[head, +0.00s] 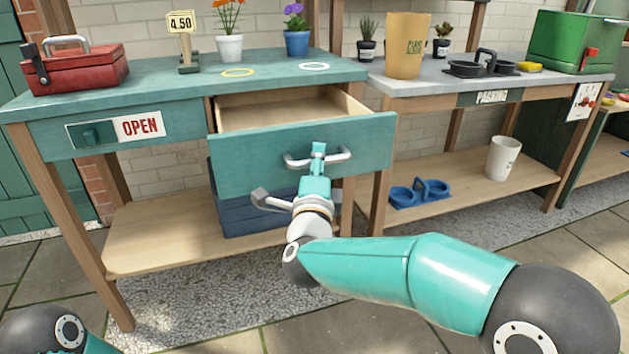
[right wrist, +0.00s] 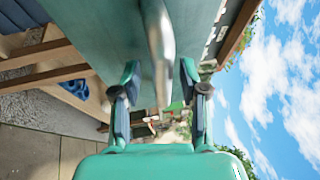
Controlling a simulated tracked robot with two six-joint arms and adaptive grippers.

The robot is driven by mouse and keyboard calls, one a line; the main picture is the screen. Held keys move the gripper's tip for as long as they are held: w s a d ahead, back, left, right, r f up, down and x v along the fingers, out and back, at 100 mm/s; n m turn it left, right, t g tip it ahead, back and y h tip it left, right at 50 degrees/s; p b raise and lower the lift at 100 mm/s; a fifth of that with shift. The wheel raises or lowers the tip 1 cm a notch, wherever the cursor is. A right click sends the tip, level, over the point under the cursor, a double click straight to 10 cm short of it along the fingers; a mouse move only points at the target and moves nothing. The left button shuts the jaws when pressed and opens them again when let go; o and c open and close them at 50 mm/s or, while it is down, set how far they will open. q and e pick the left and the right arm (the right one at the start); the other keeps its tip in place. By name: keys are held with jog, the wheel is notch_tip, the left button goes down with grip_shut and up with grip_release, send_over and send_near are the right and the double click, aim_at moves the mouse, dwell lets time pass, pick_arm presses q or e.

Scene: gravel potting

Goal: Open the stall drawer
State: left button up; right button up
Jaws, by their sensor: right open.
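The stall drawer (head: 240,160) is a teal-fronted wooden drawer under the stall counter. It stands pulled out, and its bare wooden inside shows. Its metal bar handle (head: 338,157) is on the front. My right gripper (head: 318,150) is at the handle, its jaws open. In the right wrist view the handle (right wrist: 158,40) runs between the two open fingers (right wrist: 160,82), with the drawer front (right wrist: 100,40) behind it. I cannot tell whether a finger touches the handle. My left gripper is out of view; only part of my left arm shows at the lower left.
The teal counter (head: 150,92) holds a red toolbox (head: 80,68), a price sign (head: 181,35) and two potted flowers. A blue crate (head: 235,215) sits on the shelf below the drawer. The grey packing bench (head: 420,85) adjoins at right. Paving in front is open.

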jog(key=v, duration=1.1)
jog(key=shift+s, duration=0.3)
